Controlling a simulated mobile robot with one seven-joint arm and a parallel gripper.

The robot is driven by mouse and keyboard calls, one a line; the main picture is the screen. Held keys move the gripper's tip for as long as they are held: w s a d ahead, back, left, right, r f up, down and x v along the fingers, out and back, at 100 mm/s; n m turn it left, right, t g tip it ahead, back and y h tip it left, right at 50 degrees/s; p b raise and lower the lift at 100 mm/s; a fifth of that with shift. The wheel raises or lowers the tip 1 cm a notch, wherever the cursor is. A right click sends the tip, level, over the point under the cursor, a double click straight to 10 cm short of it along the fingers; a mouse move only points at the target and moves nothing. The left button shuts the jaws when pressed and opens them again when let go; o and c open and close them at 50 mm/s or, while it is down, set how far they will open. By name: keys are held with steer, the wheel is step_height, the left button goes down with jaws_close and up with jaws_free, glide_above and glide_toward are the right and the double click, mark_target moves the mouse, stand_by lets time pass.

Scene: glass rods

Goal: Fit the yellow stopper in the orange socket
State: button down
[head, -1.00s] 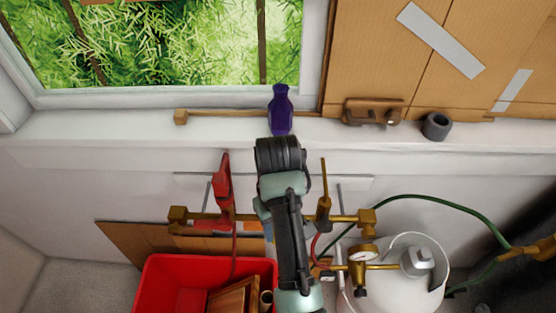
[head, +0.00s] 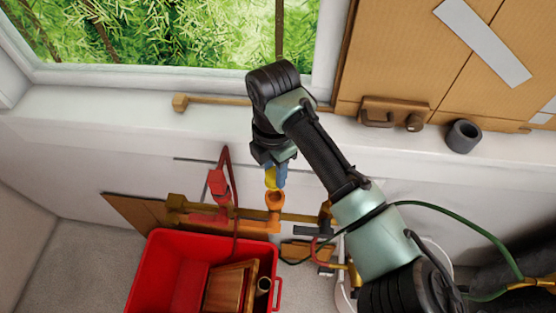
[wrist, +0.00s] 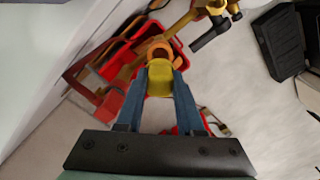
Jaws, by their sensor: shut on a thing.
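The yellow stopper (wrist: 160,80) is between the blue fingers of my gripper (wrist: 160,95) in the wrist view. In the head view, my gripper (head: 274,178) is shut on the stopper (head: 270,178), which shows just above the orange socket (head: 275,200). The socket is fixed on the brass rail. In the wrist view, the round orange socket (wrist: 158,48) shows just beyond the stopper's far end, and its mouth is partly covered. I cannot tell whether the stopper touches the socket or enters it.
A red fitting (head: 219,185) stands on the rail left of the socket. A red bin (head: 165,250) with wooden pieces is below on the floor. A grey ring (head: 463,136) and a wooden latch (head: 392,113) are at the right of the ledge. A green hose curves at right.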

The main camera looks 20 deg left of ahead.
steer(key=shift+s+f+b, duration=0.1)
steer(key=shift+f+b, duration=0.3)
steer(key=shift+f, duration=0.05)
step_height(320, 180, down, 5)
steer(key=b, duration=0.3)
steer(key=shift+r+b, duration=0.15)
steer(key=shift+b, duration=0.25)
stand_by(0.9)
steer(key=shift+f, duration=0.65)
steer(key=c, duration=0.8)
jaws_free()
steer(key=shift+r, duration=0.1)
step_height(320, 180, up, 11)
steer(key=p, duration=0.8)
steer(key=shift+p, duration=0.35)
